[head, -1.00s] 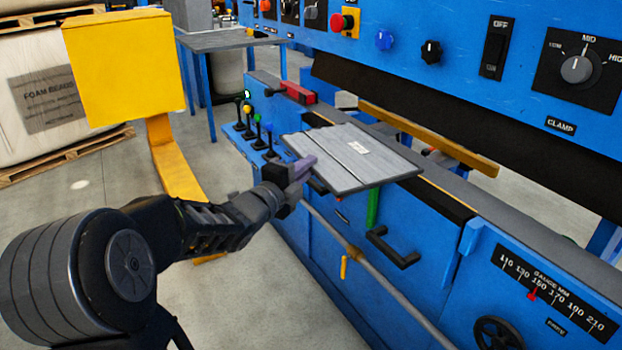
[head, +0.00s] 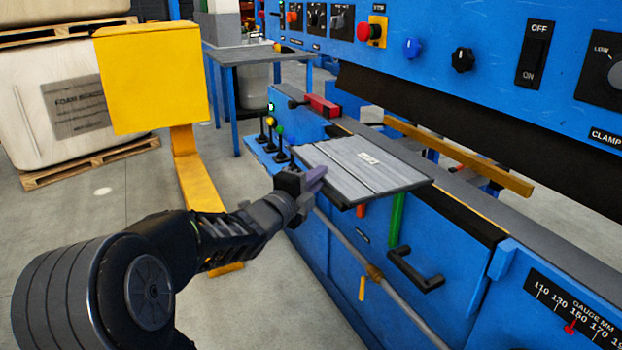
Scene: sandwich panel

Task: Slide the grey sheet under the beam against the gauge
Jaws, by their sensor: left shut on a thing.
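The grey sheet (head: 345,179), with grooves and a small white label, lies roughly level over the front edge of the blue machine's bed. My left gripper (head: 311,181) is shut on its near left edge. The sheet's near side sticks out over the front of the machine. The dark beam (head: 480,128) runs under the blue control panel, behind and to the right of the sheet. A yellow bar (head: 455,157), which may be the gauge, lies beyond the bed, apart from the sheet. My right gripper is not in view.
A gauge scale (head: 575,318) with a red pointer is on the front at lower right. Several levers (head: 272,135) and a red block (head: 322,106) stand left of the sheet. A black handle (head: 415,270) sticks out below it. A yellow post (head: 152,80) stands at left.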

